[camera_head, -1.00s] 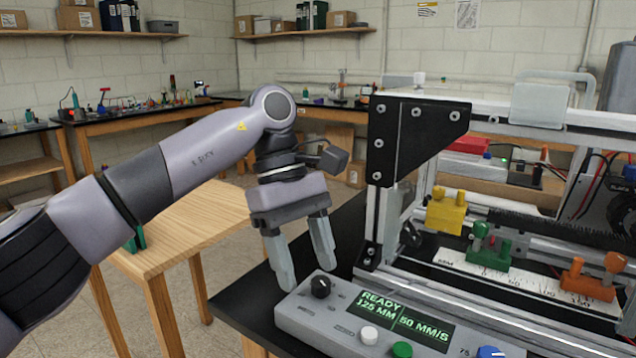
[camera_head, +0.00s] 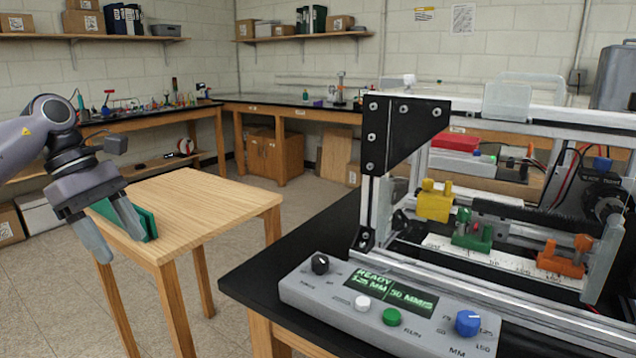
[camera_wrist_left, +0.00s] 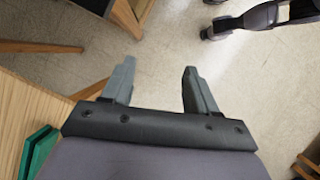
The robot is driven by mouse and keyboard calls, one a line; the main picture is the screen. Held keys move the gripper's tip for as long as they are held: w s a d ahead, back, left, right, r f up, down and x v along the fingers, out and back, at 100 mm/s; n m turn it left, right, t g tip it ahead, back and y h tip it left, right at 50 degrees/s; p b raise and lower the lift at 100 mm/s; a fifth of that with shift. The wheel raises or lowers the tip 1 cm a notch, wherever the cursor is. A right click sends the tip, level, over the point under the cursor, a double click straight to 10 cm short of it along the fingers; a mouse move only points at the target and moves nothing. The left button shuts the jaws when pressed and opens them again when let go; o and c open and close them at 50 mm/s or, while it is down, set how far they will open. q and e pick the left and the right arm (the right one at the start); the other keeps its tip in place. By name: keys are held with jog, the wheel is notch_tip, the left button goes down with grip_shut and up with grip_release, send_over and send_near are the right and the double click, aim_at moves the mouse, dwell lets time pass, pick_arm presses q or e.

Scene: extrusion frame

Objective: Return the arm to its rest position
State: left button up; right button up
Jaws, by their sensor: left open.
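My left gripper (camera_head: 112,238) is at the left of the head view, in front of the left edge of the small wooden table. Its fingers point down and stand apart with nothing between them. In the left wrist view the open fingers (camera_wrist_left: 157,88) show bare floor between them. A green object (camera_head: 140,218) is on the small table, partly hidden behind the gripper in the head view. It also shows at the lower left of the left wrist view (camera_wrist_left: 38,150). My right gripper is in neither view.
The small wooden table (camera_head: 190,205) is otherwise bare. At the right, a black-topped bench (camera_head: 265,262) carries the extrusion frame (camera_head: 408,128) and a grey control box (camera_head: 430,330) whose display reads READY. Open floor lies between the tables.

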pick_arm(q)
jog(key=s+a+n+t, duration=0.1)
jog(key=s+a+n, duration=0.2)
jog(key=a, duration=0.9)
jog(key=w+d+f+n+t+h, duration=0.1)
jog(key=d+f+n+t+h, duration=0.5)
jog(key=d+f+n+h, duration=0.8)
jog(key=s+a+f+n+t+y, duration=0.1)
jog(key=s+a+f+n+y, duration=0.3)
jog(key=s+f+n+y, duration=0.7)
jog(key=s+a+f+n+t+y, duration=0.25)
jog(key=s+f+n+y, duration=0.35)
jog(key=s+f+n, duration=0.9)
jog(key=w+d+n+t, duration=0.1)
jog(key=w+d+n, duration=0.3)
jog(key=d+n, duration=1)
notch_tip(320, 180, up, 6)
jog(key=d+m+p, duration=0.1)
jog(key=m+p, duration=0.1)
jog(key=p, duration=0.5)
jog(key=shift+s, duration=0.3)
